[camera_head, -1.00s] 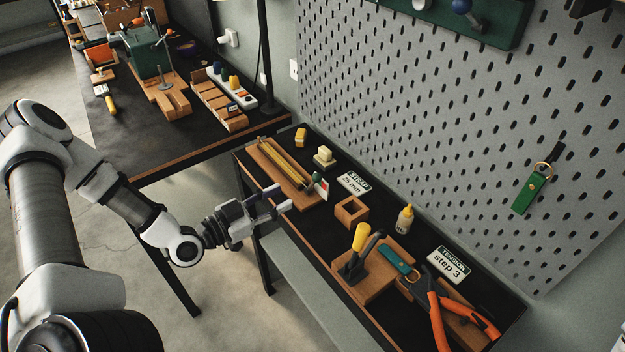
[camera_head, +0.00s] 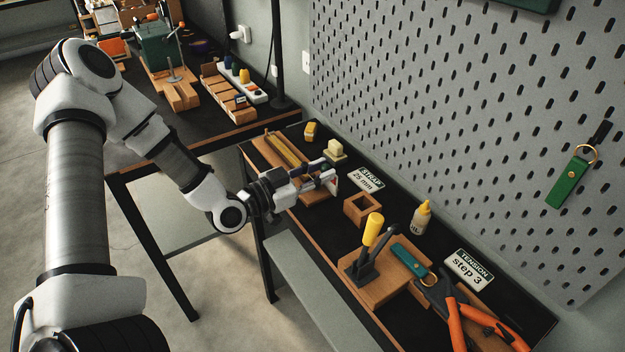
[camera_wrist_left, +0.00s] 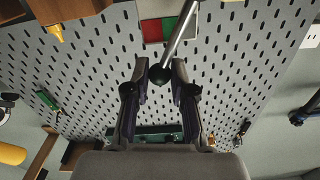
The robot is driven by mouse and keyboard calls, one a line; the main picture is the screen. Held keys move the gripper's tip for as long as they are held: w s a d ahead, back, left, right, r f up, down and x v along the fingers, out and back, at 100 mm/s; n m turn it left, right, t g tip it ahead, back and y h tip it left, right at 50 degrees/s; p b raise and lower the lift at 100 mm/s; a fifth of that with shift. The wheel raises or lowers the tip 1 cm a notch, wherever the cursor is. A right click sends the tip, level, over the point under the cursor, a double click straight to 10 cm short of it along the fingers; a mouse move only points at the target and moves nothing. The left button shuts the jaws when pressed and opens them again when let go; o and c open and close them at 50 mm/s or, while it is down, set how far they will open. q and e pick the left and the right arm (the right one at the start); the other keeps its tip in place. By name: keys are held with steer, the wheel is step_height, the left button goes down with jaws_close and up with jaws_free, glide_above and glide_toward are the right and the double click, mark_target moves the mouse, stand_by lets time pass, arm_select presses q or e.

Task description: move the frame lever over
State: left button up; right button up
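The frame lever is a metal rod (camera_wrist_left: 180,35) with a black ball knob (camera_wrist_left: 160,75) in the left wrist view. A red and green plate (camera_wrist_left: 170,27) shows behind the rod. My left gripper (camera_wrist_left: 160,82) is open, with its fingers on either side of the knob; I cannot tell whether they touch it. In the head view, my left gripper (camera_head: 328,176) is at the right end of the wooden frame with yellow bars (camera_head: 287,152), beside the small coloured plate (camera_head: 335,182). The gripper hides most of the lever there. My right gripper is in neither view.
The narrow bench holds a wooden square holder (camera_head: 361,208), a yellow-handled press (camera_head: 373,230), a glue bottle (camera_head: 422,216), a sign (camera_head: 468,268) and orange pliers (camera_head: 458,325). The pegboard (camera_head: 450,120) rises behind. The aisle floor is clear.

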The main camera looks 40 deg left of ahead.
arm_select(q)
steer(key=shift+a+r, duration=0.1)
steer(key=shift+r, duration=0.05)
steer(key=shift+w+a+r+p, duration=0.2)
steer(key=shift+a+r+p, duration=0.15)
steer(key=shift+p, duration=0.25)
steer(key=shift+w+a+p, duration=0.2)
steer(key=shift+a+p, duration=0.15)
steer(key=shift+a, duration=0.35)
